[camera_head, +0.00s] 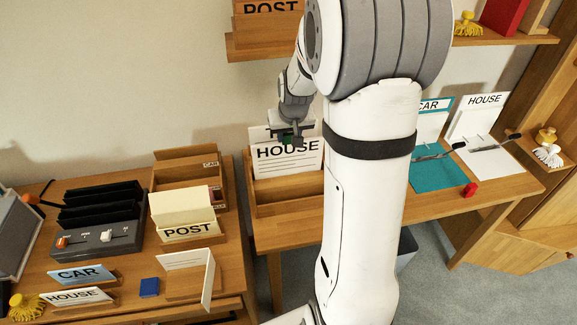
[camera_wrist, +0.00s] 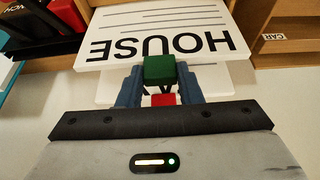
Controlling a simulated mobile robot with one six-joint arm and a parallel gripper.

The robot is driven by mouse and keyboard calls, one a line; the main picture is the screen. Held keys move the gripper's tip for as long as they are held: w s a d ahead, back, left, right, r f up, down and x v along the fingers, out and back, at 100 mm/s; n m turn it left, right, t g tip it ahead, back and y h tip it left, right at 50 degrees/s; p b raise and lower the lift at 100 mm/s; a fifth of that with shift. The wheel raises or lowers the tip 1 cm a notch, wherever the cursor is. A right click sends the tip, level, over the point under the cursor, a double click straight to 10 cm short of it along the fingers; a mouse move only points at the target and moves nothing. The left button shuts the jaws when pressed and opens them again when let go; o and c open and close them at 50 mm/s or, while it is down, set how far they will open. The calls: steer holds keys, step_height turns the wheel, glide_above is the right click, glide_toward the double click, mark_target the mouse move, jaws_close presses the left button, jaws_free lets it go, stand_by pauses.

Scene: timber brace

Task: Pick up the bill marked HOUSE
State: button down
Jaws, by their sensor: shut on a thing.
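The white bill marked HOUSE (camera_head: 300,165) stands at the wooden tray on the middle bench in the head view. Its lettering shows upside down in the wrist view (camera_wrist: 120,22). A green block (camera_wrist: 160,69) sits at its edge, like a tab. My gripper (camera_head: 289,139) is above the bill, its two blue fingers (camera_wrist: 160,82) shut on this green block. Another white card (camera_head: 258,133) is behind, its marking mostly hidden; a red block (camera_wrist: 163,99) shows beyond the green one. I cannot tell whether the bill is lifted clear of the tray (camera_head: 285,210).
A POST card (camera_head: 188,232) stands in a box on the left bench, with smaller CAR (camera_head: 82,275) and HOUSE (camera_head: 75,297) signs in front. Right of my arm are a teal CAR board (camera_head: 438,178) and a white HOUSE board (camera_head: 490,165). A POST shelf box (camera_head: 265,30) hangs above.

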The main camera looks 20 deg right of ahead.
step_height(320, 180, up, 8)
steer(key=p, duration=0.4)
steer(key=shift+p, duration=0.4)
stand_by(0.3)
steer(key=shift+s, duration=0.1)
stand_by(0.4)
